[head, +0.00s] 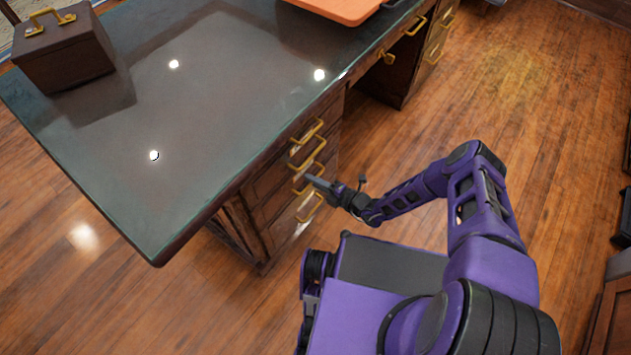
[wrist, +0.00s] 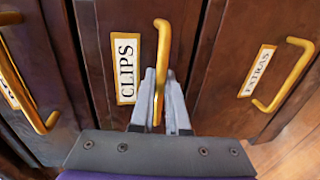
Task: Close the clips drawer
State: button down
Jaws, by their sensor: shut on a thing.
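The clips drawer (wrist: 183,32) has a dark wood front, a white label reading CLIPS (wrist: 125,68) and a vertical-looking gold handle (wrist: 162,60) in the wrist view. My gripper (wrist: 160,98) is shut on the lower part of that handle, with one finger on each side of it. In the head view my gripper (head: 309,179) is at the drawer column under the desk's near edge. There it covers part of the handle. I cannot tell how far the drawer stands out from its neighbours.
Other labelled drawers with gold handles flank it, one at the left (wrist: 30,90) and one at the right (wrist: 285,75) in the wrist view. Wood floor (head: 440,110) is clear at the right.

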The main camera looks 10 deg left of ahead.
jog(key=shift+w+a+r, duration=0.1)
jog(key=shift+a, duration=0.15)
jog(key=c, duration=0.9)
grip_release()
jog(key=shift+d, duration=0.1)
